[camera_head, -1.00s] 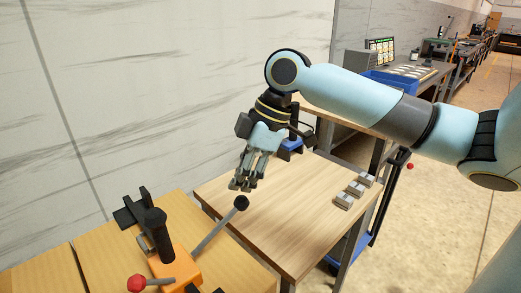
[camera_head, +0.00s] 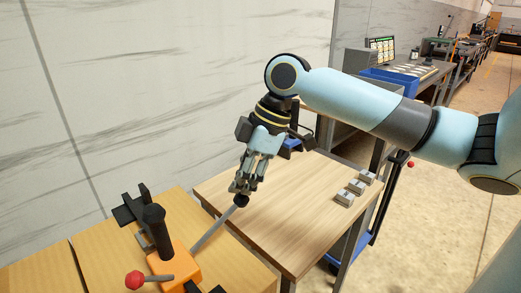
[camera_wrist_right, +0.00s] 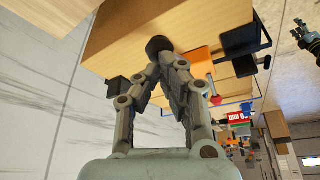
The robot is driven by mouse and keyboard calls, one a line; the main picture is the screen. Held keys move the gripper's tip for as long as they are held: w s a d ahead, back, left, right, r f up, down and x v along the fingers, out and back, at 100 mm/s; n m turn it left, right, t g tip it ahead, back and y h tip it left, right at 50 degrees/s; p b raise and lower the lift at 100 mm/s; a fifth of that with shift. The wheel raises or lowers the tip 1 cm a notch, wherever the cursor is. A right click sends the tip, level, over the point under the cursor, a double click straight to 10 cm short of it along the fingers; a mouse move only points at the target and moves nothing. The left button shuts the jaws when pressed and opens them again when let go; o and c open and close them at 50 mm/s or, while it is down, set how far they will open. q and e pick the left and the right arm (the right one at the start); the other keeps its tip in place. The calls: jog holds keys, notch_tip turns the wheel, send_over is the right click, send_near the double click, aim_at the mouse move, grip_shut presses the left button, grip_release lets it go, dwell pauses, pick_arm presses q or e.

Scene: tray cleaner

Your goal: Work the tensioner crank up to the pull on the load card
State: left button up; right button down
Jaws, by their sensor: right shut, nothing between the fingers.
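The tensioner has an orange body (camera_head: 178,262) with a black post (camera_head: 154,220), on the near bench. Its grey crank lever (camera_head: 212,233) slants up to the right and ends in a black knob (camera_head: 240,200). My right gripper (camera_head: 243,190) is shut and empty, its fingertips right at the knob. In the right wrist view the knob (camera_wrist_right: 158,45) shows just beyond the fingertips; I cannot tell whether they touch. A dark jointed shape at that view's right edge looks like my left gripper (camera_wrist_right: 303,36), too small to read. I cannot make out a load card.
A red ball-ended handle (camera_head: 135,280) sticks out left of the orange body. A wooden table (camera_head: 290,215) adjoins on the right, with several small grey blocks (camera_head: 345,199) at its right edge. Its middle is clear. A pale wall (camera_head: 150,90) stands behind.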

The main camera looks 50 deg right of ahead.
jog(key=shift+f, duration=0.3)
jog(key=shift+d+f, duration=0.25)
jog(key=shift+f, duration=0.35)
jog(key=shift+s+d+f+b, duration=0.15)
jog(key=shift+f+b, duration=0.15)
jog(key=shift+f, duration=0.25)
jog(key=shift+d+f, duration=0.15)
jog(key=shift+f, duration=0.45)
